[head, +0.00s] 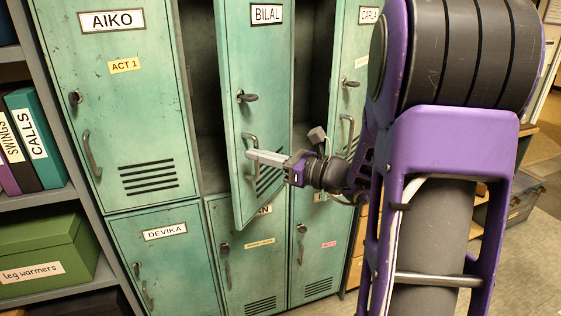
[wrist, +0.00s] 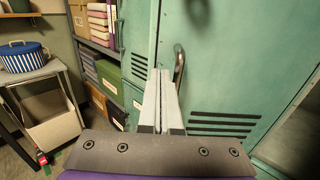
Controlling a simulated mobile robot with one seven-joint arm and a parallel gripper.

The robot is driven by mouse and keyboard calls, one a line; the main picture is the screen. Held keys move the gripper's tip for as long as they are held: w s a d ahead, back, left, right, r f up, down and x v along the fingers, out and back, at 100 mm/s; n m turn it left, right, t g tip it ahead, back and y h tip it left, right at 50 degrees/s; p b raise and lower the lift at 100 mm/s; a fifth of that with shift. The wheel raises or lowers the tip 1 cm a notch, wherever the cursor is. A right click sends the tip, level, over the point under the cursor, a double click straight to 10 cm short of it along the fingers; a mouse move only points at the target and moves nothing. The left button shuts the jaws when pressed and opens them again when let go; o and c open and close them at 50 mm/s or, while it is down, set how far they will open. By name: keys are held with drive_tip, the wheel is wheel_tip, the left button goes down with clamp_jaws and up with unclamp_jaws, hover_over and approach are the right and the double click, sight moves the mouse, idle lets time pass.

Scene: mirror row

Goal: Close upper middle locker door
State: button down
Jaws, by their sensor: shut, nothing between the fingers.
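The upper middle locker door (head: 262,65), labelled BILAL, stands ajar. It swings out from its right side, and the dark inside shows along its left edge. Its looped handle (head: 249,140) sits low on the door, below a dark latch knob (head: 247,97).
The upper left AIKO door (head: 125,100) is shut. The upper right CARLA door (head: 351,85) also looks ajar, with a dark gap at its left. Lower locker doors (head: 165,265) are shut. A shelf with binders and a green box (head: 45,250) stands at left.

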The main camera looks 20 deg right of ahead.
drive_tip(key=shift+x, duration=1.3)
drive_tip(key=shift+w+a, duration=0.1)
drive_tip(key=shift+a, duration=0.05)
